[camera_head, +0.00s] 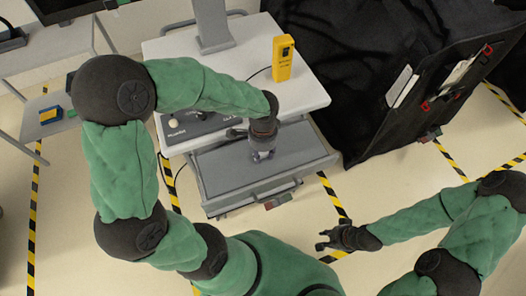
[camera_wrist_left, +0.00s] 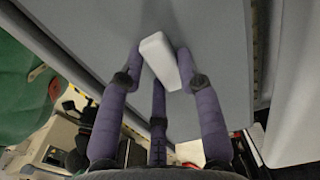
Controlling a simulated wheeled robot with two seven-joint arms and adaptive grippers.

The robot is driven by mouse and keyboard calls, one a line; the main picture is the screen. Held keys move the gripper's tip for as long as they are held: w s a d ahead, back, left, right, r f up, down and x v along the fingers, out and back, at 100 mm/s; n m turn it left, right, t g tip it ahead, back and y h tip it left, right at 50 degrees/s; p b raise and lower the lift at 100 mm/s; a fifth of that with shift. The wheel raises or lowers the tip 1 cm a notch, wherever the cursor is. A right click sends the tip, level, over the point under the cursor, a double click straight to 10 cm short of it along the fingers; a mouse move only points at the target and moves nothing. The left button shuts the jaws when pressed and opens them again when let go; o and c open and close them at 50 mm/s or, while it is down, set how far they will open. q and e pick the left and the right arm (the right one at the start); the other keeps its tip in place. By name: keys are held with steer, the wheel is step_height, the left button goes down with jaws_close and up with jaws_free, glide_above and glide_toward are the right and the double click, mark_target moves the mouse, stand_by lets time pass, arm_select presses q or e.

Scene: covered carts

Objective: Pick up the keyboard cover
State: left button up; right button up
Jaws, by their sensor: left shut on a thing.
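The keyboard cover (camera_head: 225,172) is a flat grey panel on the pull-out tray at the front of the white cart. In the left wrist view the grey panel (camera_wrist_left: 225,60) fills the upper part, with a pale block-like handle (camera_wrist_left: 160,60) standing on it. My left gripper (camera_head: 262,154) reaches down to the panel. In the wrist view its purple fingers (camera_wrist_left: 158,85) are closed around the handle. Whether the panel is lifted off the tray I cannot tell. My right gripper (camera_head: 324,240) is empty, fingers spread, over the floor at the right.
The white cart top (camera_head: 235,62) carries a yellow device (camera_head: 283,58) and a monitor stand (camera_head: 211,25). A control panel (camera_head: 192,127) lies left of my left gripper. A large black-covered cart (camera_head: 365,110) stands at the right. Floor between is clear, with striped tape.

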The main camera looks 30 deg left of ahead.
arm_select(q)
steer(key=shift+r+p, duration=3.75)
steer(key=shift+r, duration=0.75)
